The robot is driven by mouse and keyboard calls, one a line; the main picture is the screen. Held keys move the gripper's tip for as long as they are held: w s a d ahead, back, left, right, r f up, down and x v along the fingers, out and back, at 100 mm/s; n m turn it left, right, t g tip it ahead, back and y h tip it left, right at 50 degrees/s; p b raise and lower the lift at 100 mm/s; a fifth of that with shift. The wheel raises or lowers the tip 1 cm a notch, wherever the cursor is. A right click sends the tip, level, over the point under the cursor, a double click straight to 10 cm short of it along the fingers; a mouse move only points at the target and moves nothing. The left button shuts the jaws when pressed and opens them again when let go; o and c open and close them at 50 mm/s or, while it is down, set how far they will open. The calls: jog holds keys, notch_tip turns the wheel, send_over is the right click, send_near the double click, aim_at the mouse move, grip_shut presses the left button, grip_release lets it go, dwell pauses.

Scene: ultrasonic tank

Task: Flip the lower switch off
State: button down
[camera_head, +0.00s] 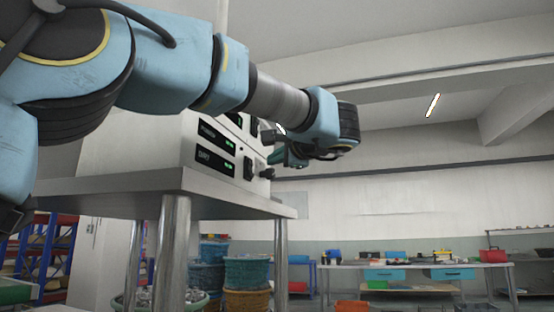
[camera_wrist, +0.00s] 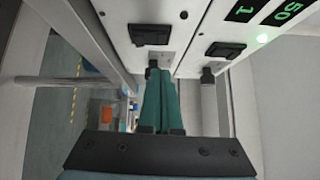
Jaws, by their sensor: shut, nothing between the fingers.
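The lower switch (camera_head: 249,168) is a black rocker on the front of a white control box, beside the lower dark display. In the wrist view the lower switch (camera_wrist: 150,33) is the left of two black rockers; I cannot tell which way it is tipped. My gripper (camera_head: 272,157) is in front of the box, near the lower knob. Its green fingers (camera_wrist: 160,78) are shut and empty, pointing at the panel just below the left rocker in the picture. They appear apart from the rocker, with their tips close to the lower black knob (camera_wrist: 152,65).
The box stands on a metal-legged table (camera_head: 120,181). Blue and brown baskets (camera_head: 246,272) stand below. A far workbench (camera_head: 420,267) is well clear.

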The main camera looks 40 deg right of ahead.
jog(key=b+v, duration=0.2)
jog(key=v, duration=0.7)
jog(key=shift+s+a+r, duration=0.15)
jog(key=shift+s+r, duration=0.2)
jog(key=shift+r, duration=0.2)
